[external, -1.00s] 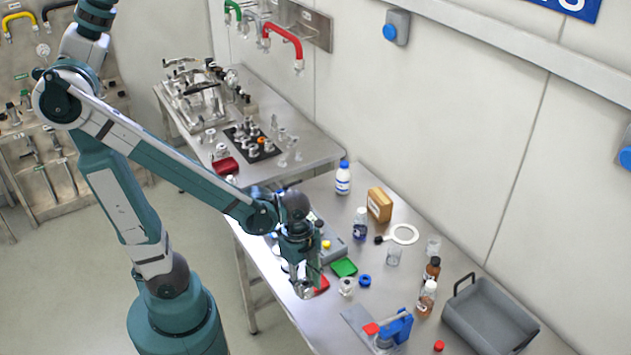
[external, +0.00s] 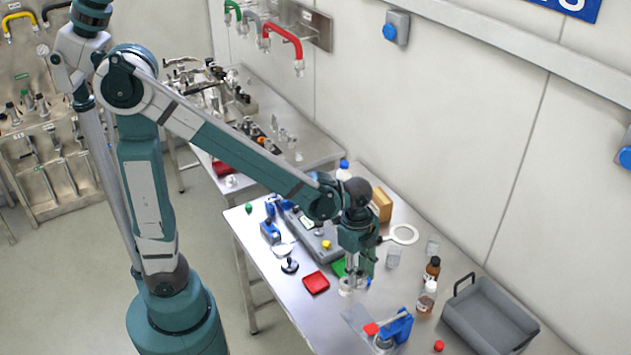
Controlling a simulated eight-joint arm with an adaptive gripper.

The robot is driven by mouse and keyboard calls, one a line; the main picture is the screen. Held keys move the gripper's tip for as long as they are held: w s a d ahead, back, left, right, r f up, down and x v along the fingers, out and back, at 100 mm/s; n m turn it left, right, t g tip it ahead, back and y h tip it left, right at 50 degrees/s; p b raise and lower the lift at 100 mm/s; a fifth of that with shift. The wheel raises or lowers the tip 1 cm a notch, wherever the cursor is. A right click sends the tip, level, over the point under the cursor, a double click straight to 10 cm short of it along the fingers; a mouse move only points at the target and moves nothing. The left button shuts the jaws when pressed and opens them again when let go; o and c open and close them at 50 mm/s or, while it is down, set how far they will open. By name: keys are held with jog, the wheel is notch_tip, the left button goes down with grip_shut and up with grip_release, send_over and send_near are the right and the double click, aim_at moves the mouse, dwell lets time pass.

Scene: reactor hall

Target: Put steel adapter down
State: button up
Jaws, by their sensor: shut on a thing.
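My gripper (external: 360,277) points down low over the middle of the near steel bench. It is shut on the steel adapter, which is small and mostly hidden by the fingers. At this size I cannot tell whether the adapter touches the bench. A small silvery piece (external: 346,288) is at the left of the fingertips. A blue ring (external: 368,282) shows partly beside the fingers at the right.
A red tray (external: 316,283) lies to the left. A blue clamp device (external: 396,328) stands in front, with bottles (external: 427,297) and a grey bin (external: 490,317) to the right. A grey instrument (external: 312,238) and a cardboard box (external: 382,204) are behind.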

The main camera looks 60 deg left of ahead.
jog(key=w+d+r+p, duration=0.1)
jog(key=w+d, duration=1.2)
jog(key=w, duration=0.4)
jog(key=p, duration=0.2)
send_over(487, 329)
jog(key=shift+a+f, duration=0.2)
jog(key=shift+f, duration=2)
jog(key=shift+f, duration=3.15)
jog(key=shift+f, duration=1.85)
jog(key=shift+f, duration=0.25)
